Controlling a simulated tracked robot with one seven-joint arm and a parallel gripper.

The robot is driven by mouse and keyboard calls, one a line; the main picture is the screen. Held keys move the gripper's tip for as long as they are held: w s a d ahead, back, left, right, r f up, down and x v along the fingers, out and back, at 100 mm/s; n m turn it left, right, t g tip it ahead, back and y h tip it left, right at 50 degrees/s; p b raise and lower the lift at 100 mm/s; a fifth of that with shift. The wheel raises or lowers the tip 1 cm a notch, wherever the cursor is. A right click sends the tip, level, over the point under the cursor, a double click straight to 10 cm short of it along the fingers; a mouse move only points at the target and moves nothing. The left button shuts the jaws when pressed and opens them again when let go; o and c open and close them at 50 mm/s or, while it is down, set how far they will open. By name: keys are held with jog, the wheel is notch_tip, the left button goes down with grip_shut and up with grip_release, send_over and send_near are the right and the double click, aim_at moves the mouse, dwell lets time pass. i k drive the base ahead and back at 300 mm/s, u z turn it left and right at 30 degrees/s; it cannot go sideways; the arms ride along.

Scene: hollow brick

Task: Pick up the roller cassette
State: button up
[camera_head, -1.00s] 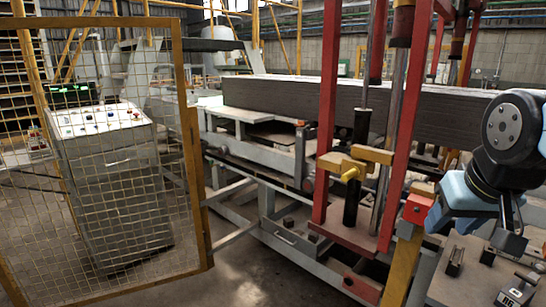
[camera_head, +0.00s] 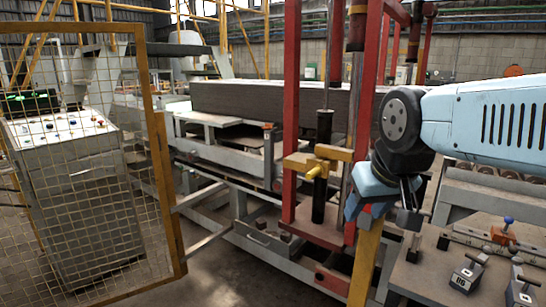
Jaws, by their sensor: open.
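My gripper (camera_head: 409,214) hangs at the end of my blue arm, pointing down, its jaws open and with nothing seen in them. It is in front of the red frame, above the left edge of the grey work table (camera_head: 432,268). On the table, right of my gripper and apart from it, a long grey bar with round parts (camera_head: 478,238) lies under a blue-knobbed orange piece (camera_head: 507,226). I cannot tell for sure which item is the roller cassette.
Small metal blocks (camera_head: 468,274) stand on the table, another at the right edge (camera_head: 523,289). A red press frame (camera_head: 290,120) with a yellow post (camera_head: 365,265) stands left of the table. A mesh gate (camera_head: 90,170) and control cabinet are far left.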

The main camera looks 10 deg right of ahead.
aim_at(519, 292)
jog(key=u, duration=1.4)
jog(key=i, duration=0.1)
jog(key=z, duration=3.1)
jog(key=k, duration=0.8)
jog(key=z, duration=0.2)
jog(key=i, duration=0.8)
jog(key=u, duration=0.1)
